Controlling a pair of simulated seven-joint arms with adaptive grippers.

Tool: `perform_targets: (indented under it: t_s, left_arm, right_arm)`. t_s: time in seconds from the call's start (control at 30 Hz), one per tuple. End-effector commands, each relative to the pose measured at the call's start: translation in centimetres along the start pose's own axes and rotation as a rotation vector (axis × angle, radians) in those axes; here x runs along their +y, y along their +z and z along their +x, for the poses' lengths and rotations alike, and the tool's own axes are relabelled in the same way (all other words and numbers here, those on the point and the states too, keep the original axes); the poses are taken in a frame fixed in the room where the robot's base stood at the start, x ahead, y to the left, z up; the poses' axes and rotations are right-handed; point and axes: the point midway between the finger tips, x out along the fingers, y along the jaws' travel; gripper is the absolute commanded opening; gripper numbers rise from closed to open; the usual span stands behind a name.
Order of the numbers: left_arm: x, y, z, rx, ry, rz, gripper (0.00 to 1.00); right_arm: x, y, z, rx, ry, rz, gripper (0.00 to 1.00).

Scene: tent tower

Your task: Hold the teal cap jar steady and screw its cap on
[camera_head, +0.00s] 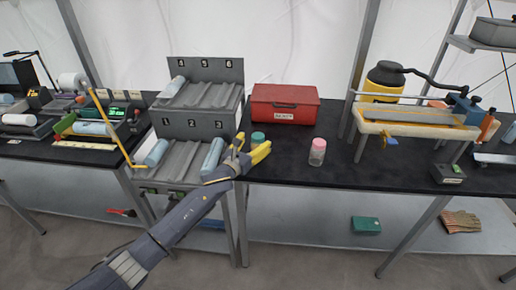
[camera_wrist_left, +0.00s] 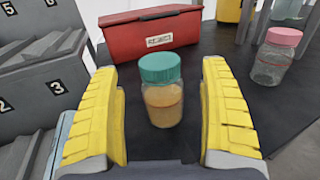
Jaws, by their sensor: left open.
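The teal cap jar (camera_wrist_left: 163,103) stands upright on the black table, with tan contents in its clear body. Its teal cap (camera_wrist_left: 160,68) sits on top of the jar; I cannot tell how tight it is. In the head view the teal cap (camera_head: 258,138) shows just behind my left gripper (camera_head: 254,150), which hides much of the jar. My left gripper is open, and in the left wrist view its yellow fingers (camera_wrist_left: 162,115) stand to either side of the jar, apart from it. My right gripper is not in view.
A red box (camera_head: 285,104) stands behind the jar. A pink-capped jar (camera_head: 317,152) stands to the right. A grey numbered rack (camera_head: 190,125) is close on the left. Black table between the pink-capped jar and stand is clear.

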Motion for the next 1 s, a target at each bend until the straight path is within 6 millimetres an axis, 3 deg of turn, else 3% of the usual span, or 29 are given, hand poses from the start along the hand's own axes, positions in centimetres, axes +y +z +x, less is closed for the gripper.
perform_targets:
  t_s: [0.3,0.73,1.0]
  left_arm:
    - [-0.1,0.0,2.7,0.0,0.0,-0.002,0.79]
    - [0.0,-0.1,2.9,0.0,0.0,0.0,0.79]
    - [0.0,-0.1,2.9,0.0,0.0,0.0,0.5]
  right_arm:
    - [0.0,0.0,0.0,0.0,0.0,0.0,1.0]
    - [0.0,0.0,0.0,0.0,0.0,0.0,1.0]
    - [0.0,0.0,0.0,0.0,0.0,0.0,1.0]
